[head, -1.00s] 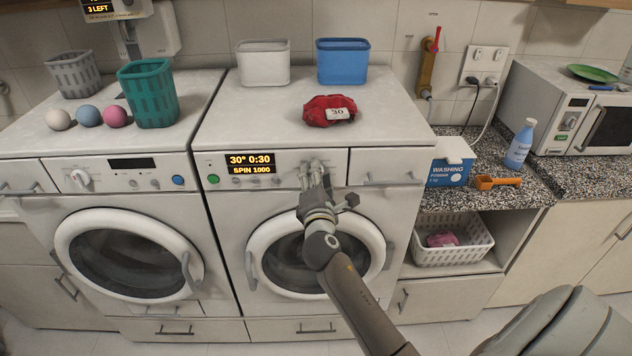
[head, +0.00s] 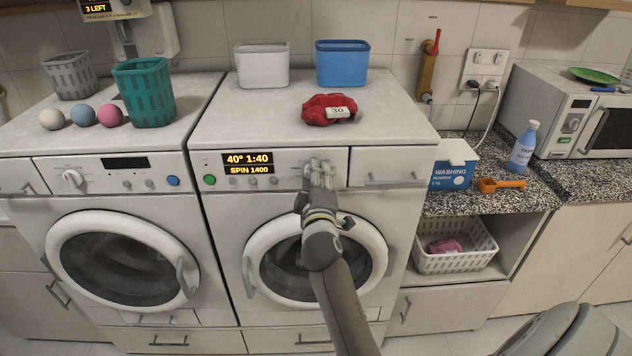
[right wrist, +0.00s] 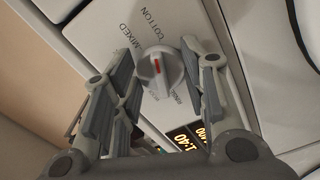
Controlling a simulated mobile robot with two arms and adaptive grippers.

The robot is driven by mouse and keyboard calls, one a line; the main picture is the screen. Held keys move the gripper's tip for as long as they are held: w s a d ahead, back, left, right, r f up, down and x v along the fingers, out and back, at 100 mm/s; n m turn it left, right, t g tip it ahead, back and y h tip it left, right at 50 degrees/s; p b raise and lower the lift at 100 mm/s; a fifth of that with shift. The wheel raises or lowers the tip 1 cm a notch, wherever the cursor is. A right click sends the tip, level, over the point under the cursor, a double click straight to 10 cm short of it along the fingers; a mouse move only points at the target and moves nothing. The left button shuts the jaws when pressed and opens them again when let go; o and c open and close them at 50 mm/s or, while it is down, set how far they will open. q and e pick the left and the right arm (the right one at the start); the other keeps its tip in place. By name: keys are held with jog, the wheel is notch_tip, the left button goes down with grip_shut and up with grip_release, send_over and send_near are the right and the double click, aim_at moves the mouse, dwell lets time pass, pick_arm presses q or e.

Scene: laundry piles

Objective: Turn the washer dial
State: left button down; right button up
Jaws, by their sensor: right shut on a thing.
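The right-hand washer (head: 290,205) has a display (head: 249,164) reading 40° 1:40, SPIN 1400. Its dial (right wrist: 160,70) is a round grey knob with a red mark. In the right wrist view, the mark points up towards the COTTON and MIXED labels. My right gripper (head: 319,170) is at this washer's control panel, right of the display, with its fingers on both sides of the dial and shut on it. It also shows in the right wrist view (right wrist: 157,62). The gripper hides the dial in the head view. My left gripper is not in view.
The washer top holds a red cloth bundle (head: 328,110) tagged 30, a white bin (head: 262,66) and a blue bin (head: 342,64). A second washer (head: 125,230) stands to the left. A drawer handle (head: 395,180) is right of the gripper.

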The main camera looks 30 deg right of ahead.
jog(key=shift+m, duration=0.9)
jog(key=shift+f, duration=0.1)
jog(key=o, duration=1)
